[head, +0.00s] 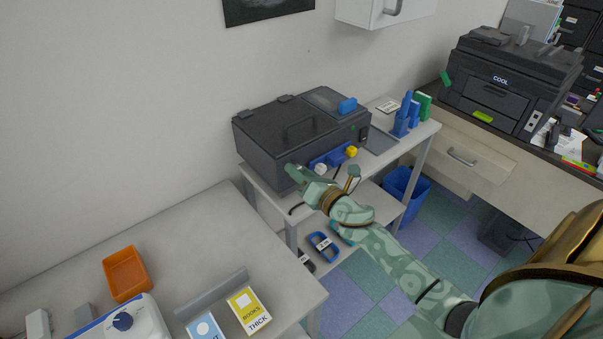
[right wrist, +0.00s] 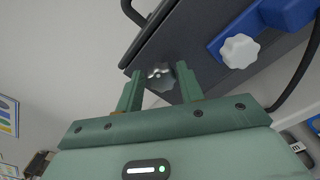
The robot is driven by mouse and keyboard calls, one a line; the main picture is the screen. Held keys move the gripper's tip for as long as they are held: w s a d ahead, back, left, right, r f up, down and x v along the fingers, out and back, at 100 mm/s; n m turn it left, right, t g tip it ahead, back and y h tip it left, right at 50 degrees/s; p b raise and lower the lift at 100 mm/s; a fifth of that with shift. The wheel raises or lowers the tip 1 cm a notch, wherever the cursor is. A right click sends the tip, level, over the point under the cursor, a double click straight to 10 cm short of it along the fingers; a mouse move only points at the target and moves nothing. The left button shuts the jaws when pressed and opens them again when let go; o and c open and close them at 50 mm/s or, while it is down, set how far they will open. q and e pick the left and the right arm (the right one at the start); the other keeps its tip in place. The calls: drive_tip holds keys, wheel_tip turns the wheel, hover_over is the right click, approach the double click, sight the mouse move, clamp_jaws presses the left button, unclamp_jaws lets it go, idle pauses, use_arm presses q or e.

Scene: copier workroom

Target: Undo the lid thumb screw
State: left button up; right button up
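The dark machine (head: 300,125) with a handled lid stands on a white-topped table. In the right wrist view a grey lobed thumb screw (right wrist: 160,76) sits on its dark face. My right gripper (head: 293,171) is at the machine's front left corner. In the right wrist view my right gripper (right wrist: 157,82) is open, its two green fingers either side of the grey screw in the picture; I cannot tell whether they touch it. In the head view the gripper hides this screw. My left gripper is not in view.
A blue bracket (head: 333,157) on the machine's front carries a white knob (head: 320,169) and a yellow knob (head: 352,152); the white knob (right wrist: 240,51) is close right of my fingers. A dark cable (right wrist: 298,85) hangs beyond. An orange tray (head: 126,273) stands on the near table.

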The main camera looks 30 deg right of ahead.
drive_tip(key=shift+o, duration=0.3)
drive_tip(key=shift+w, duration=0.25)
drive_tip(key=s+d, duration=0.1)
drive_tip(key=s, duration=1.5)
drive_tip(key=shift+s+d+b, duration=0.15)
drive_tip(key=shift+b, duration=0.15)
drive_tip(key=shift+f, duration=0.1)
